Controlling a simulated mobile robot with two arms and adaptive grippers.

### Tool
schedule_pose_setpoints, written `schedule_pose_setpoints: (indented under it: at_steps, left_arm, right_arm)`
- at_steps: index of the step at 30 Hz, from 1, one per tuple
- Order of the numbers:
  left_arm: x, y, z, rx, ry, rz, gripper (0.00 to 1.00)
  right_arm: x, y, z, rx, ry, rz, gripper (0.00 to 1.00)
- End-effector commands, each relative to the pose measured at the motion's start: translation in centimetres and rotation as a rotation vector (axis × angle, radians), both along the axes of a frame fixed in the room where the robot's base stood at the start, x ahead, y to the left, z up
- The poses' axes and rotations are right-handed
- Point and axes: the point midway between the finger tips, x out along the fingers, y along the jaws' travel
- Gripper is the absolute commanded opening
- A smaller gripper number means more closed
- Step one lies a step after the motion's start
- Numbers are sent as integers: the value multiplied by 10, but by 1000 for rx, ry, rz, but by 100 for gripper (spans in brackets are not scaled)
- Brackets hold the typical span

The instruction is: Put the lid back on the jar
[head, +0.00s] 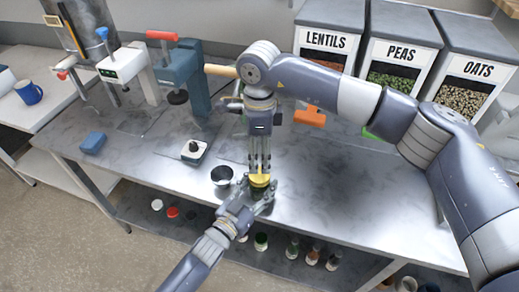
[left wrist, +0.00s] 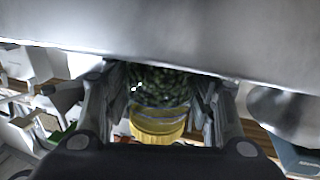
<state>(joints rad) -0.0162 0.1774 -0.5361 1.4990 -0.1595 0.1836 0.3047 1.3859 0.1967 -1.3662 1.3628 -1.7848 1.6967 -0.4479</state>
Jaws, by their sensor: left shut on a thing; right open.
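The jar (left wrist: 160,85) is glass with dark green contents. My left gripper (head: 258,197) is shut on it from the front, with a finger on each side in the left wrist view. The yellow lid (head: 260,180) sits at the jar's mouth, and it also shows in the left wrist view (left wrist: 158,127). I cannot tell whether it is fully seated. My right gripper (head: 260,168) points down from above, open, with its fingertips at or just above the lid. In the head view, the jar is mostly hidden by the lid and my left gripper.
A dark round bowl (head: 222,175) stands just left of the jar on the metal table (head: 330,205). Labelled bins (head: 400,65) line the back. Table right of the jar is clear.

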Motion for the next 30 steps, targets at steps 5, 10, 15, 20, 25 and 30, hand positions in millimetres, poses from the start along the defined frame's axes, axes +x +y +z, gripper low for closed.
schedule_pose_setpoints:
  at_steps: [5,10,15,20,25,30]
  left_arm:
    - [0,0,-1,0,1,0,0]
    - [0,0,-1,0,1,0,0]
    - [0,0,-1,0,1,0,0]
    - [0,0,-1,0,1,0,0]
    - [0,0,-1,0,1,0,0]
    - [0,0,0,0,1,0,0]
  right_arm:
    - [0,0,2,0,1,68,64]
    - [0,0,2,0,1,70,64]
    - [0,0,1,0,1,69,64]
    - [-1,-1,-15,-1,4,67,64]
    - [-1,0,-42,-1,5,66,64]
    - [-1,0,-65,0,4,67,64]
